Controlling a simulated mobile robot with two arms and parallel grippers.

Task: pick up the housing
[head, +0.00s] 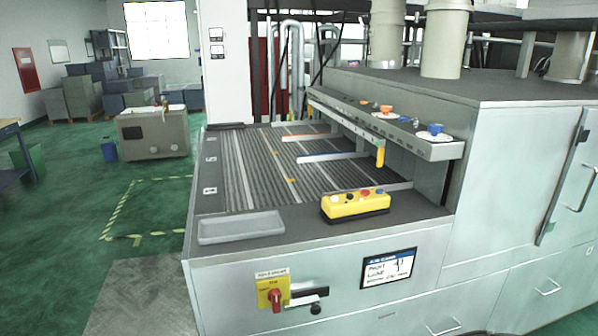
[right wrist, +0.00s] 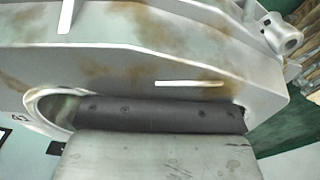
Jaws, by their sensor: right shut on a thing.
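The housing (right wrist: 130,60) is a large pale grey casting with brown stains, and it fills the upper part of the right wrist view. It has a light rounded rim at its left and a round hollow boss (right wrist: 283,36) at its upper right. My right gripper (right wrist: 160,115) is shut on the housing; its dark bolted pad lies against the lower edge. The far side of the grip is hidden. Neither gripper shows in the head view, and I cannot make out the housing there.
A large grey machine with a ribbed conveyor bed (head: 260,165) stands in front. On its front ledge are a grey tray (head: 241,227) and a yellow button box (head: 355,204). A bulky beige unit (head: 153,134) stands at the left back. Green floor (head: 75,210) is open at left.

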